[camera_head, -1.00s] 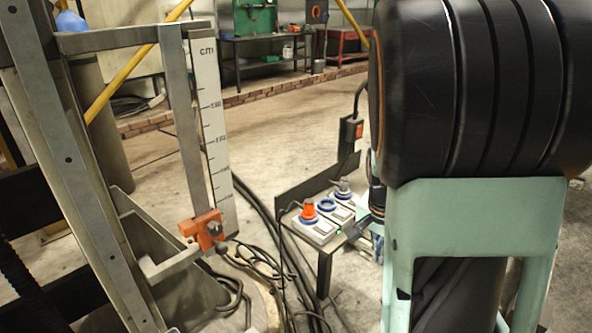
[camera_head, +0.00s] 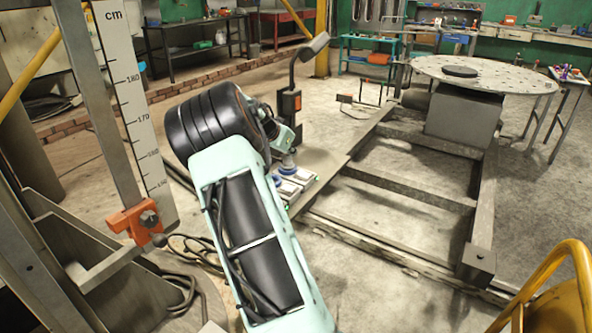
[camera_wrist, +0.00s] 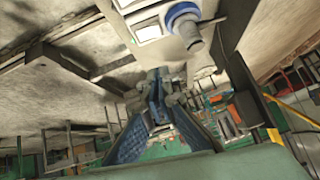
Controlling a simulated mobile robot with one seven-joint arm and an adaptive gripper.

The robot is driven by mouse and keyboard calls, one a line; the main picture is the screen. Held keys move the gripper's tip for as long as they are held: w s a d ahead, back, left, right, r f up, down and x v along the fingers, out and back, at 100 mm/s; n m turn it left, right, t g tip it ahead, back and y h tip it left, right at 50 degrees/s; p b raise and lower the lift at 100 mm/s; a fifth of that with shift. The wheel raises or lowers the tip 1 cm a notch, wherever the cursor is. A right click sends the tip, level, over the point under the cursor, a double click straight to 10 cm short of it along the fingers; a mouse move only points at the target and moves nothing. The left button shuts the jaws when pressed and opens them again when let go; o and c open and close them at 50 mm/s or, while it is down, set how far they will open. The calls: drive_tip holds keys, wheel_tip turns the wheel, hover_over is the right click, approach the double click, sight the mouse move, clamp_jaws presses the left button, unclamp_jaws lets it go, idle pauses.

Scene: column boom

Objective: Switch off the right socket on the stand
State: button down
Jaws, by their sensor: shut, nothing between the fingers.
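The stand's socket panel (camera_head: 306,183) shows in the head view just beyond my arm, which hides its left part. The right socket (camera_head: 288,172) has a blue ring and a grey plug in it. In the wrist view the panel (camera_wrist: 168,48) is at the top, with a blue-ringed socket (camera_wrist: 183,14), its grey plug, and a pale switch (camera_wrist: 147,33) beside it. A small green light shows at the panel's edge. My gripper (camera_wrist: 158,82) is shut and empty, its tips just below the panel edge in this view. I cannot tell whether they touch it.
A dark post with an orange-marked box (camera_head: 290,102) rises behind the panel. A metal floor frame (camera_head: 400,205) and a round table (camera_head: 485,72) are at the right. A ruler column (camera_head: 130,95) with an orange clamp (camera_head: 137,220) stands left. Cables lie on the floor.

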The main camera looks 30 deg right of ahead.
drive_tip(key=b, duration=0.2)
hover_over(300, 172)
drive_tip(key=s+a, duration=0.2)
drive_tip(key=f, duration=0.7)
drive_tip(key=shift+d, duration=0.25)
drive_tip(key=shift+w+f, duration=0.2)
drive_tip(key=shift+f, duration=1.05)
drive_tip(key=shift+w+f+b, duration=0.1)
drive_tip(key=shift+f+b, duration=0.3)
drive_tip(key=shift+f, duration=0.35)
drive_tip(key=shift+w+f+b, duration=0.15)
drive_tip(key=shift+f+b, duration=0.4)
drive_tip(key=shift+b, duration=0.15)
drive_tip(key=shift+r, duration=0.25)
drive_tip(key=shift+f, duration=0.1)
